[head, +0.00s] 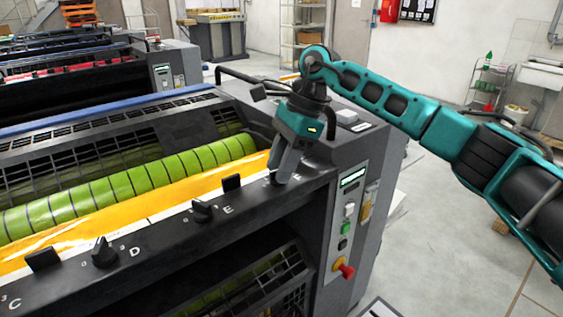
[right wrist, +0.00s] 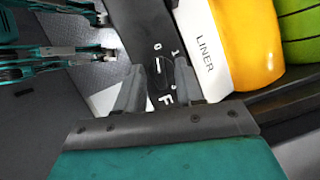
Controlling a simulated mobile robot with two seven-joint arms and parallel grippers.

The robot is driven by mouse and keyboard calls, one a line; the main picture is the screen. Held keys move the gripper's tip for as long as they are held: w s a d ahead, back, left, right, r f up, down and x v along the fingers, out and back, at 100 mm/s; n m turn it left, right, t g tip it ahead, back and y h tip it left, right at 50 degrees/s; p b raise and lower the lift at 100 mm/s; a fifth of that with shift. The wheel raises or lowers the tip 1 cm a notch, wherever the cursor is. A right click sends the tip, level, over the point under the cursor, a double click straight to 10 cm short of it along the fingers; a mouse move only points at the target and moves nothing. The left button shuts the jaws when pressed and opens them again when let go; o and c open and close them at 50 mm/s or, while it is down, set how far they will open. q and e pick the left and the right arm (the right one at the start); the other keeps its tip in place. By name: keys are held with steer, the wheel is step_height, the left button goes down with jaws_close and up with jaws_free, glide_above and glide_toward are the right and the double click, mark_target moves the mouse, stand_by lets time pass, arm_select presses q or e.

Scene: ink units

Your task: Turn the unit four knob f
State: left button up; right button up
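The F knob (right wrist: 159,67) is dark with a white pointer line and sits on the black rail, above the white letter F in the right wrist view. Marks 0 and 1 show around it. The pointer line runs roughly up and down in that view. My right gripper (head: 279,177) points down at the rail's right end and largely hides the knob in the head view. In the right wrist view its two fingers (right wrist: 160,72) stand apart on either side of the knob, with a visible gap. I cannot tell whether they touch it. My left gripper is not clearly in view.
Knobs E (head: 202,211) and D (head: 104,252) stand along the same rail (head: 165,237), left of my right gripper. Yellow sheeting (head: 185,197) and a green roller (head: 130,184) lie behind it. A control panel with a red knob (head: 346,271) is on the right end face.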

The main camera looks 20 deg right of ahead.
steer(key=p+v, duration=0.1)
steer(key=v, duration=1.2)
